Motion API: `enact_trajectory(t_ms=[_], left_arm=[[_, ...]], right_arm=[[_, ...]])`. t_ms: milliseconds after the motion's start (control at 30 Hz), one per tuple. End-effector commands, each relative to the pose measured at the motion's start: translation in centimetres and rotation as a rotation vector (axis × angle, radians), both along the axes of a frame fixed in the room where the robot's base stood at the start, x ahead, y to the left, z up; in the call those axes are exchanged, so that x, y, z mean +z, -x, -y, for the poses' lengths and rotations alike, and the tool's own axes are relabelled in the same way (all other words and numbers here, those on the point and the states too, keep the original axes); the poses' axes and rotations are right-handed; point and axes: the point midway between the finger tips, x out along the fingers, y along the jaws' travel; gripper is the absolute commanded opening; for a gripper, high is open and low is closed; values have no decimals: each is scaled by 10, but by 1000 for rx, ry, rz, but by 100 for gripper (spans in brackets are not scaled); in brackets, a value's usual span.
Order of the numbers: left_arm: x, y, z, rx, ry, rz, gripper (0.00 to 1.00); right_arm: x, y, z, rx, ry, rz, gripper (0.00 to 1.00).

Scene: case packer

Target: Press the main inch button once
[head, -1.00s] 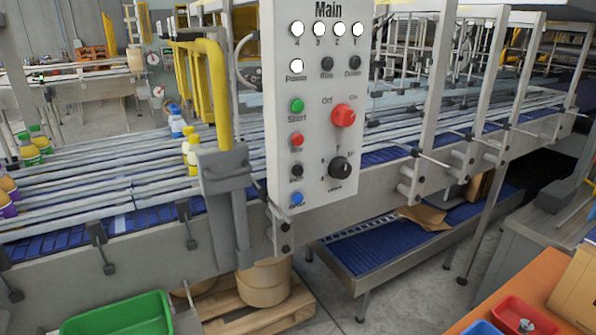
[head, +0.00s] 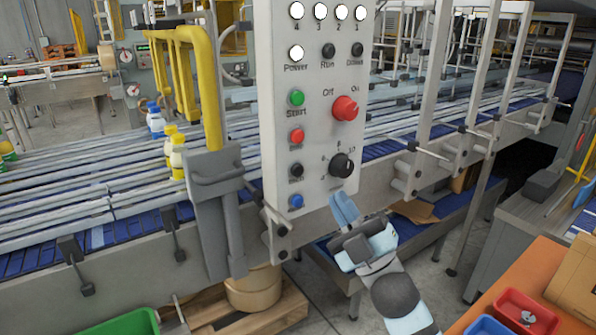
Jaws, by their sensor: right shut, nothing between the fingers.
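The small labels under the lower ones are too blurred to read, so I cannot tell which one is inch. A large red switch (head: 345,108) and a black dial (head: 342,165) sit on the right. My right gripper (head: 342,205) is shut and empty at the panel's lower right edge, below the dial and right of the blue button. My left gripper is out of view.
A yellow pipe guard (head: 210,95) and grey bracket (head: 215,190) stand left of the panel. Bottles (head: 177,158) ride the conveyor at left. A green bin (head: 120,325) is at lower left, and a red tray (head: 528,315) lies on the orange surface at lower right.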

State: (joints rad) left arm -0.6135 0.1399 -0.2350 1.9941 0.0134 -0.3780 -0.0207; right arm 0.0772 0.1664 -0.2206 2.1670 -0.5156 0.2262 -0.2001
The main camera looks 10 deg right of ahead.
Motion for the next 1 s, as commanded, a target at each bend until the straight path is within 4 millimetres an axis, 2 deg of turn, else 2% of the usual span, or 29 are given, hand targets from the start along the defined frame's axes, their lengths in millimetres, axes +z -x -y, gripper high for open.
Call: enact_trajectory(t_ms=[367,800,1000], left_arm=[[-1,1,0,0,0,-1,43],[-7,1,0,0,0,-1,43],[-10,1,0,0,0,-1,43]], right_arm=[[-1,-5,-1,-1,-1,-2,0],[-1,-58,-21,0,-2,-2,0],[-1,-76,-27,0,-2,-2,0]])
